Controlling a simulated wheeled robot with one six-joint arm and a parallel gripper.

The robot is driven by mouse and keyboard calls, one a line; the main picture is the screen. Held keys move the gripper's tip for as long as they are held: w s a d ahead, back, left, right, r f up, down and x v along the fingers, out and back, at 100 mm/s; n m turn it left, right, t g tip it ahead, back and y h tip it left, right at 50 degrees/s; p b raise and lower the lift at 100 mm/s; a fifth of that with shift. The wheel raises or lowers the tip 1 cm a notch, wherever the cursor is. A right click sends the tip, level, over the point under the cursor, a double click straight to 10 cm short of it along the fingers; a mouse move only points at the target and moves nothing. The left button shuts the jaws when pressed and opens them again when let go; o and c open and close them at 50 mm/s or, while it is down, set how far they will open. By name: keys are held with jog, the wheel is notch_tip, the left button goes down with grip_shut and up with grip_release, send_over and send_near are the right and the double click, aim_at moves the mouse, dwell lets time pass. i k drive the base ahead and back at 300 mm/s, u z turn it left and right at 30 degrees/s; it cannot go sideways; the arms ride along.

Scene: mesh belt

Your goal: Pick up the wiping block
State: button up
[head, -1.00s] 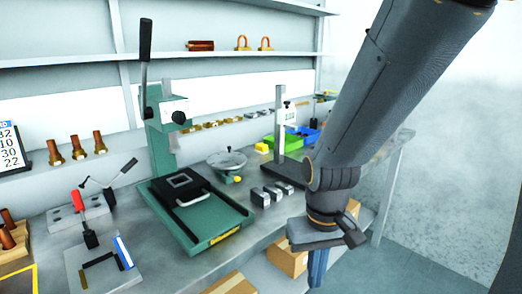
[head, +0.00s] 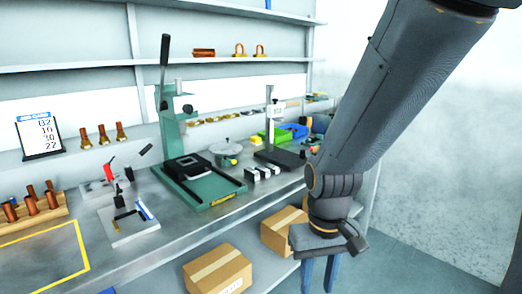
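A small blue-and-white block (head: 145,210) lies on a pale plate (head: 130,236) at the left of the bench; it may be the wiping block, but I cannot tell for sure. A black-handled tool (head: 119,202) is beside it on the same plate. My gripper (head: 320,274) points down at the lower right, in front of the bench and well apart from the block. Its two blue fingers stand apart with nothing seen between them. The fingertips are near the lower picture edge.
A green press (head: 205,200) stands mid-bench, with grey blocks (head: 262,173) to its right. A wooden rack (head: 40,210) with copper parts and a yellow outlined area (head: 80,248) are at left. Cardboard boxes (head: 218,272) sit on the lower shelf.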

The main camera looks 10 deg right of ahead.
aim_at(256, 140)
jog(key=u, duration=0.05)
jog(key=k, duration=0.55)
jog(key=z, duration=1)
jog(key=i, duration=1.3)
jog(key=u, duration=0.65)
jog(key=i, duration=0.6)
jog(key=u, duration=0.75)
